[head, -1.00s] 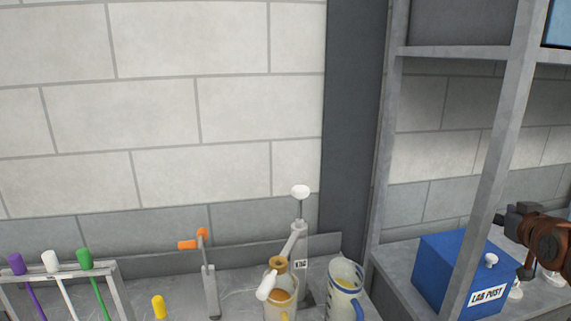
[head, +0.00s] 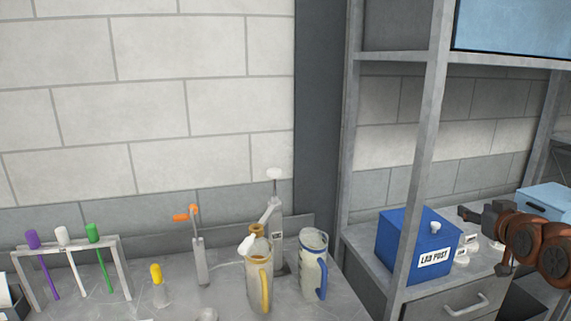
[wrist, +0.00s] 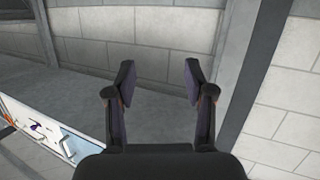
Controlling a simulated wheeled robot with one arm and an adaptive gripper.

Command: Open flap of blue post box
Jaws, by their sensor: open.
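The blue post box (head: 407,243) stands on the grey shelf unit at the right in the head view. It has a white label reading "LAB POST" and a small white knob (head: 435,227) on its sloped face. A shelf post stands in front of part of it. My gripper (head: 468,212) is to the right of the box, apart from it in the picture, at the end of my brown arm. In the wrist view my gripper (wrist: 158,80) shows two dark fingers spread apart with nothing between them. The post box is not recognisable in the wrist view.
Shelf posts (head: 428,140) rise around the box. Small white round items (head: 461,256) lie beside it, and a light blue box (head: 545,202) sits at the right. Jugs (head: 313,268), a rack of coloured sticks (head: 70,243) and a yellow-capped item (head: 157,285) stand on the left bench.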

